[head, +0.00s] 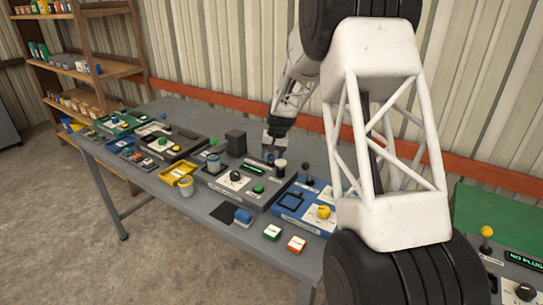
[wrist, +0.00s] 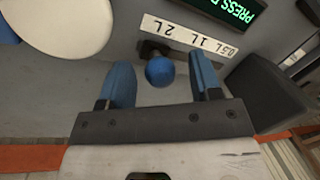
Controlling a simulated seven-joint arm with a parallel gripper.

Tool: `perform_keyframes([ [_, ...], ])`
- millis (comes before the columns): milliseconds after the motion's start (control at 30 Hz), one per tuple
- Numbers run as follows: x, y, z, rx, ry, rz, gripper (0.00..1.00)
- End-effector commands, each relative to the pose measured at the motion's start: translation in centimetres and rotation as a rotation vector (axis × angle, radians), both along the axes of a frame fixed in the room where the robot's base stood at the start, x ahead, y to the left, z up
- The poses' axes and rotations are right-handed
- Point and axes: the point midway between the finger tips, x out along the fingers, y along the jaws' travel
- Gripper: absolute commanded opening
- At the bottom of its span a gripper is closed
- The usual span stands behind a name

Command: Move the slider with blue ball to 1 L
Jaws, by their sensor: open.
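The blue ball (wrist: 160,71) of the slider shows in the wrist view on a dark stem against a grey panel. A white label strip (wrist: 186,37) beside it reads 0.5 L, 1 L, 2 L, upside down in the picture. The ball is nearest the 2 L mark. My gripper (wrist: 159,62) is open, with one blue fingertip on each side of the ball and a visible gap on both sides. In the head view my gripper (head: 271,149) is over the back of the grey control panel (head: 225,186); the slider is hard to make out there.
A green-lit display (wrist: 233,8) is beyond the label in the wrist view. A round white-topped object (wrist: 65,22) is at upper left and a dark block (wrist: 265,92) at right, close to a finger. Other panels, including a blue one (head: 290,201), crowd the grey table (head: 150,185).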

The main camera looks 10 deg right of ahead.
Motion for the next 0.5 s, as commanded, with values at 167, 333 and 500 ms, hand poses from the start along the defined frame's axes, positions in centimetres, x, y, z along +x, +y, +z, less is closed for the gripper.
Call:
perform_keyframes([
  [167, 0.00, -0.01, -0.01, 0.000, 0.000, 0.000, 0.58],
  [333, 0.01, -0.01, 0.00, 0.000, 0.000, 0.000, 0.38],
  [500, 0.01, -0.01, 0.00, 0.000, 0.000, 0.000, 0.12],
])
